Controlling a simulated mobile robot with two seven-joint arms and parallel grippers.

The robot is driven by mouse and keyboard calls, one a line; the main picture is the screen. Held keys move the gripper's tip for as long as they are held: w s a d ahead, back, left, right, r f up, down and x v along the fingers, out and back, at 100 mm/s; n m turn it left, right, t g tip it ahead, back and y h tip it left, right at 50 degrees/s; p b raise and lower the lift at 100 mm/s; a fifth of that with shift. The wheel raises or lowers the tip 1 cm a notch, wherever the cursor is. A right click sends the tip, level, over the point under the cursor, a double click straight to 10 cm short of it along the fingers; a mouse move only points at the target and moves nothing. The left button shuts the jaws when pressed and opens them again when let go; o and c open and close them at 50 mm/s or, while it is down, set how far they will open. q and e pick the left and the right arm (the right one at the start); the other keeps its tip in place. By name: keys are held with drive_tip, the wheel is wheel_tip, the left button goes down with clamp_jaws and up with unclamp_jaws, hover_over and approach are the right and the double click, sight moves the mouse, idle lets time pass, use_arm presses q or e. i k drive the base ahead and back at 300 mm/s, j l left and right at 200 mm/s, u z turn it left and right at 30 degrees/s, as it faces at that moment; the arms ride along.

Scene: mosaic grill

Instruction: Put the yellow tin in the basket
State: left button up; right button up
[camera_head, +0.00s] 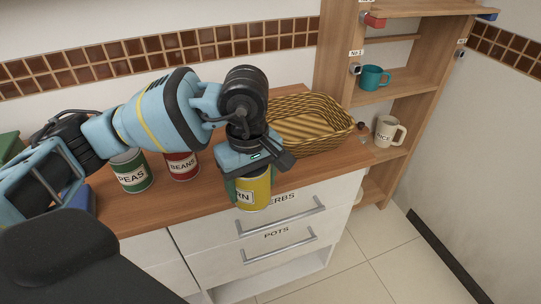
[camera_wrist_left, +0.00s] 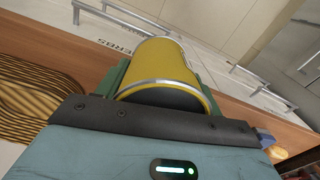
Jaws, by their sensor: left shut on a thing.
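The yellow tin (camera_head: 254,191), with a white label ending in "RN", is in my left gripper (camera_head: 250,172). The gripper is shut on it and holds it near the counter's front edge, over the drawer fronts in the head view. In the left wrist view the yellow tin (camera_wrist_left: 162,68) lies between the green finger pads, with its silver rim toward the camera. The woven basket (camera_head: 308,124) sits on the counter to the right of and behind the gripper; its edge also shows in the left wrist view (camera_wrist_left: 38,105). My right gripper is not in view.
A green "PEAS" tin (camera_head: 132,174) and a red "BEANS" tin (camera_head: 182,166) stand on the counter left of the gripper. A wooden shelf at right holds a teal mug (camera_head: 373,78) and a cream mug (camera_head: 388,131). Drawers with handles (camera_head: 280,246) are below the counter.

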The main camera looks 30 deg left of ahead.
sight(296, 124)
drive_tip(key=i+l+u, duration=0.4)
drive_tip(key=i, duration=0.9)
